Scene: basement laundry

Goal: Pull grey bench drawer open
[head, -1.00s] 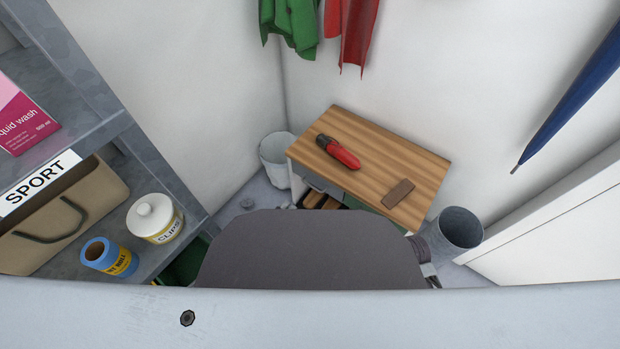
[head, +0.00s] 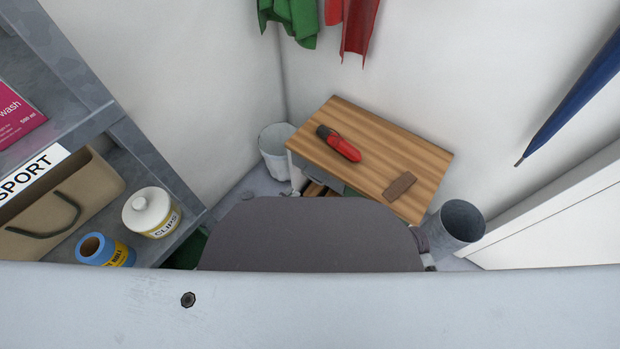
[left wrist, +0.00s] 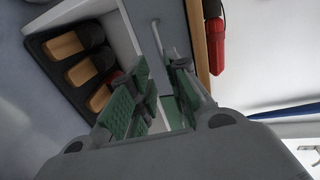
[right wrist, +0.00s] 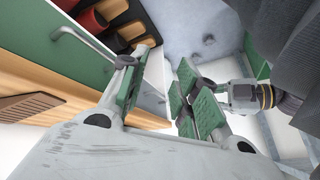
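The bench has a wooden top (head: 375,150); in the head view its front is mostly hidden by my own body. In the left wrist view the grey drawer front (left wrist: 172,14) carries a slim bar handle (left wrist: 157,36). My left gripper (left wrist: 160,72) is open, its green-padded fingers pointing at the drawer with the handle just beyond and between their tips. I cannot tell whether they touch it. The right wrist view shows the green drawer front (right wrist: 50,62) with its own handle (right wrist: 88,42). My right gripper (right wrist: 155,75) is open and empty, beside the bench.
A red and black tool (head: 338,143) and a brown block (head: 399,185) lie on the bench top. A white bin (head: 275,147) stands left of the bench, a grey bin (head: 456,226) right. A shelf (head: 140,165) stands at left.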

